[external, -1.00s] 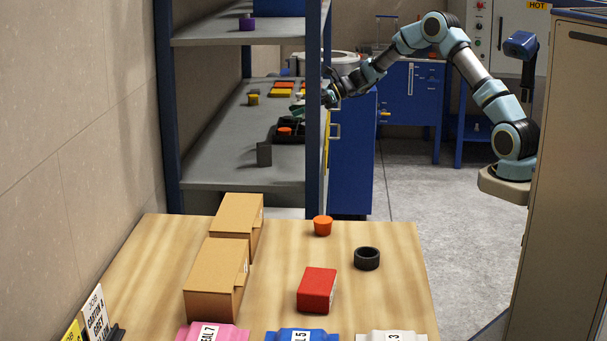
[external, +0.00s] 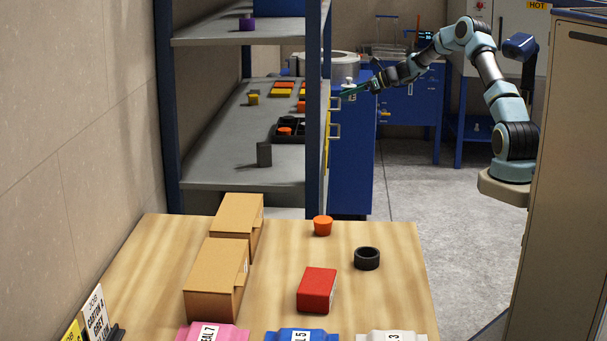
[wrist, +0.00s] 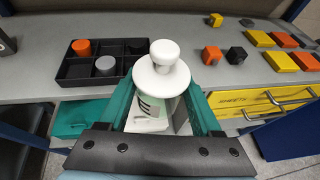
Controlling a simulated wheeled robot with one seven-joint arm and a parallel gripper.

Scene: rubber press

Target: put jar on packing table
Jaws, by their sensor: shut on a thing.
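The jar (wrist: 162,82) has a white lid with a round knob and a pale body with dark marks. It is upright between the green fingers of my gripper (wrist: 160,112), which is shut on it. In the external view the small white jar (external: 348,84) shows at the tip of my gripper (external: 349,92), held in the air just right of the shelf post. The wooden table (external: 400,290) in the foreground, likely the packing table, is far from my gripper. The jar's lower part is partly hidden by the fingers.
The grey shelf (external: 215,150) holds a black compartment tray (wrist: 75,68) and several small blocks. Its blue post (external: 316,110) stands beside my gripper. The wooden table holds cardboard boxes (external: 212,277), a red box (external: 317,289), an orange piece (external: 322,226) and a black ring (external: 367,258).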

